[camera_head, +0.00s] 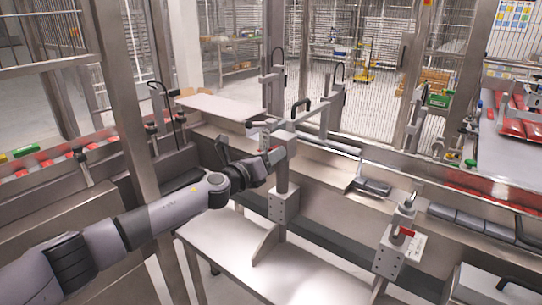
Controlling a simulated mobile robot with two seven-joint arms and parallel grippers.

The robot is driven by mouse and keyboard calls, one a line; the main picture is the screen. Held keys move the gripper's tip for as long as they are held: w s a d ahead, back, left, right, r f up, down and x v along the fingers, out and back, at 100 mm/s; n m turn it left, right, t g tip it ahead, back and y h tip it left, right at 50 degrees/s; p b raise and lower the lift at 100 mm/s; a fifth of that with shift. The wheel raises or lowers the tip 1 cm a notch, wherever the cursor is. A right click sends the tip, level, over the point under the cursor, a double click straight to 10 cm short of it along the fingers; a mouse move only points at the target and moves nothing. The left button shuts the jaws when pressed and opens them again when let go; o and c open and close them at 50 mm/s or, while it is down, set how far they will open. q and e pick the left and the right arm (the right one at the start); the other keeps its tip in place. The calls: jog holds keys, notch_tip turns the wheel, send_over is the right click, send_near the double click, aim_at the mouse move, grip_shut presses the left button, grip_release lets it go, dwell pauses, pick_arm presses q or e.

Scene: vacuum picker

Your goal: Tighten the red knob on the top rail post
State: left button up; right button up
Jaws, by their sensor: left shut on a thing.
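A small bit of red, the red knob (270,149), shows at the left side of that block. My left arm reaches in from the lower left, and my left gripper (268,158) is at the knob, shut on it. The fingers hide most of the knob. My right gripper is not in view.
A second post (391,250) with a red part (405,232) stands at the right. A black handle (300,104) sits above the rail. A steel frame upright (130,110) stands behind my left arm. The steel table (225,240) is clear in front.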

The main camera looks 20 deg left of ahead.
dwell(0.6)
pick_arm(q)
jog(key=o, duration=1)
jog(key=shift+o, duration=0.2)
jog(key=shift+s, duration=0.15)
jog(key=v, duration=0.7)
jog(key=s+d+f+n+g, duration=0.2)
jog(key=s+d+f+n, duration=0.3)
jog(key=s+f+n, duration=0.3)
jog(key=s+d+f+n+g, duration=0.1)
jog(key=s+d+f+n, duration=0.3)
jog(key=s+f+n, duration=0.45)
jog(key=s+a+f+n+g+y, duration=0.1)
jog(key=s+a+f+n+y, duration=0.1)
jog(key=s+f+n, duration=0.4)
jog(key=s+a+f+n+g+y, duration=0.2)
jog(key=s+a+f+n, duration=0.2)
jog(key=s+f+n, duration=0.3)
jog(key=s+n, duration=0.3)
jog(key=s, duration=0.2)
jog(key=shift+f+g, duration=0.3)
